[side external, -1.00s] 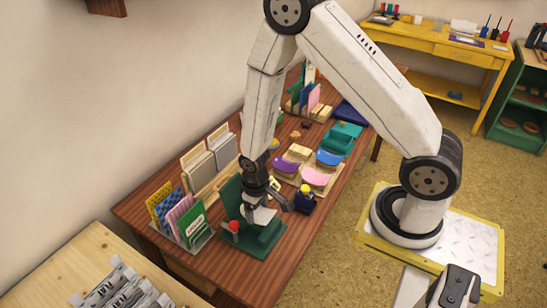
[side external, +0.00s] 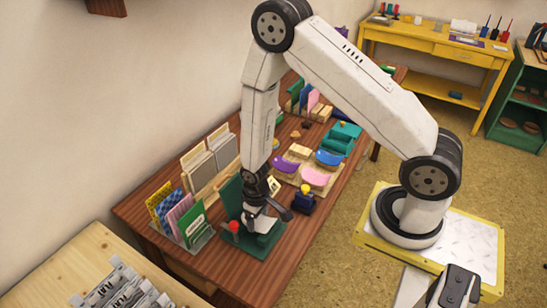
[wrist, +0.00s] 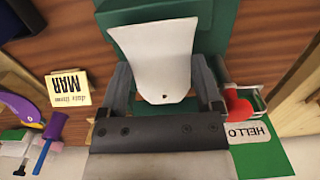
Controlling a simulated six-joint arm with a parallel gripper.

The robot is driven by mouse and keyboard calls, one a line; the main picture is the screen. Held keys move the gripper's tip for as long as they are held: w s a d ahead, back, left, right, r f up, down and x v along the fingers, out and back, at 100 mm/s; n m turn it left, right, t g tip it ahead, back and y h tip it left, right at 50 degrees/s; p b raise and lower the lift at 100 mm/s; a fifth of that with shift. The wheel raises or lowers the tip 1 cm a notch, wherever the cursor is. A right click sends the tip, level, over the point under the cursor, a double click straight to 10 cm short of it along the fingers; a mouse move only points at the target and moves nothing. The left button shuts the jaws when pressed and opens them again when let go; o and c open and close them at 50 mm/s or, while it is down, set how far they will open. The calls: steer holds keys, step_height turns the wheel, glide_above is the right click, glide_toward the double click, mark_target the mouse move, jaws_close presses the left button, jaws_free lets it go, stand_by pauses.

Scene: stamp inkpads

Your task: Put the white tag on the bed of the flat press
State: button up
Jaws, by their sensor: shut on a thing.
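I cannot tell whether the tag touches the bed, which is partly hidden by tag and gripper.
A rack of coloured cards (side external: 182,222) stands left of the press. A dark stamp with a yellow knob (side external: 304,196) and coloured inkpads (side external: 315,177) are behind and right. A MAR card (wrist: 68,87) and a HELLO card (wrist: 248,132) flank the gripper.

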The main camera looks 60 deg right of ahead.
mark_target(258, 222)
steer(key=shift+f, duration=0.15)
steer(key=o, duration=1)
steer(key=shift+c, duration=0.2)
step_height(258, 222, up, 12)
steer(key=shift+r, duration=0.2)
stand_by(0.6)
